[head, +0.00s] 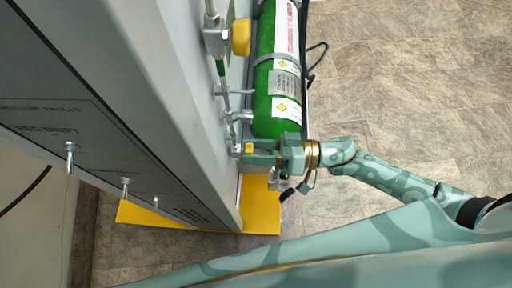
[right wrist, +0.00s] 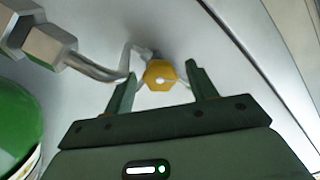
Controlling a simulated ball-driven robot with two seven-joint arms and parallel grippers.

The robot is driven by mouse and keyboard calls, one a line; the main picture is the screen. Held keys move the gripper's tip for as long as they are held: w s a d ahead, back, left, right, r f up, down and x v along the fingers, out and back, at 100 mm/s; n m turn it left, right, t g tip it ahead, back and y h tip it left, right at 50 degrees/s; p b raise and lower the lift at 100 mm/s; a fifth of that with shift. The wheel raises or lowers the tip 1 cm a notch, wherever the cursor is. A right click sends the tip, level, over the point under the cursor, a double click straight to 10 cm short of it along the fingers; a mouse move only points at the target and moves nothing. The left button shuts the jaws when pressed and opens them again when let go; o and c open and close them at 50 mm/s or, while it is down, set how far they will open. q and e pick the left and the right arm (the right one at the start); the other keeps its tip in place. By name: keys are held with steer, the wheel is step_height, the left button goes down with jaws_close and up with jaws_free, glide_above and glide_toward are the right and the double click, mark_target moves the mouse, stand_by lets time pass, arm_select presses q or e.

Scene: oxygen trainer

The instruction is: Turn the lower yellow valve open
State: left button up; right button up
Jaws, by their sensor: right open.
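The lower yellow valve (right wrist: 160,75) is a small knob on the grey panel. In the right wrist view it sits between the fingertips of my right gripper (right wrist: 159,80), which is open with a gap on each side. I cannot tell how far the fingers reach past the knob. In the head view, my right gripper (head: 252,152) is beside the panel, just below the green cylinder, and mostly hides the lower yellow valve (head: 249,148). The upper yellow valve (head: 241,38) is higher on the same panel. My left gripper is not in view.
The green cylinder (head: 276,100) stands close beside the panel (head: 150,60), above my right gripper. Metal pipes and fittings (right wrist: 50,45) run at the upper left of the right wrist view. A yellow base plate (head: 260,205) lies below. Tiled floor (head: 410,90) is open to the right.

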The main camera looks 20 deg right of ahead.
steer(key=shift+c, duration=1.2)
steer(key=c, duration=0.8)
arm_select(q)
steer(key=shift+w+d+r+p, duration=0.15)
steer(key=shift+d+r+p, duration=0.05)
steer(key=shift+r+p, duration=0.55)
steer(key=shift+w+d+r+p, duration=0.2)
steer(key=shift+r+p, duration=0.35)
steer(key=shift+p, duration=0.3)
arm_select(e)
steer(key=shift+o, duration=0.2)
steer(key=shift+n, duration=3.4)
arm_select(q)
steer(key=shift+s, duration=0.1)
arm_select(e)
steer(key=o, duration=1)
